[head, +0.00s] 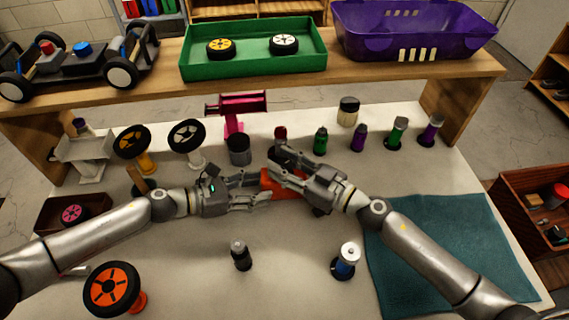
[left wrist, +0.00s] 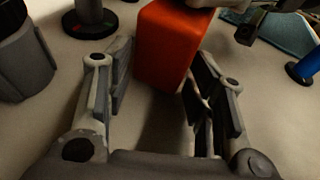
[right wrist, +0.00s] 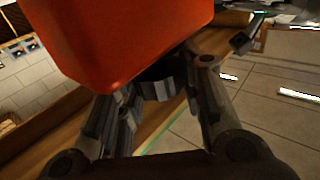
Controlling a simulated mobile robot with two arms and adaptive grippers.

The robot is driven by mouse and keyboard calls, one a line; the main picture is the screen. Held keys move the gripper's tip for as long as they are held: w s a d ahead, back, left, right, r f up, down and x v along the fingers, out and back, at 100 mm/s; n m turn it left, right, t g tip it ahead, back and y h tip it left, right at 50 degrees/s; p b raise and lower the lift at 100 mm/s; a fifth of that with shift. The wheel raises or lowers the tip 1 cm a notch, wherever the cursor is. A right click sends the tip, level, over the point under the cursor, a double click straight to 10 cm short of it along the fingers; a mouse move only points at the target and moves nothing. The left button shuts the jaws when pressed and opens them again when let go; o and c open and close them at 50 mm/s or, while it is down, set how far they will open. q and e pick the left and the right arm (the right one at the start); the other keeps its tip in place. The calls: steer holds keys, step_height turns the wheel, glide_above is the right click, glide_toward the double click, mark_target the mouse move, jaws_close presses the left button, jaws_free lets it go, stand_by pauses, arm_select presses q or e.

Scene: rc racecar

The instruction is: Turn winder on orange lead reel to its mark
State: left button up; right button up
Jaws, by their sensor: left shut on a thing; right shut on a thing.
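The orange lead reel (head: 285,184) is a box-like orange body held up between my two grippers over the middle of the table. My left gripper (head: 264,189) is shut on the reel's body from the left. In the left wrist view the orange body (left wrist: 168,45) stands between its fingers. My right gripper (head: 274,168) is shut on a dark round part, the winder (right wrist: 158,83), in the right wrist view. The orange body (right wrist: 120,35) fills the upper left there. The right gripper hides much of the reel in the head view. I cannot make out the mark.
An orange wheel on a stand (head: 112,289) is at the front left. Several bottles and a pink stand (head: 235,112) are behind. A teal mat (head: 440,235) lies right.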

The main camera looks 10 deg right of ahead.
steer(key=shift+s+m+t+h, duration=0.1)
steer(key=shift+m+t+h, duration=0.2)
steer(key=shift+m+t, duration=0.1)
steer(key=o, duration=1.1)
steer(key=v, duration=1.2)
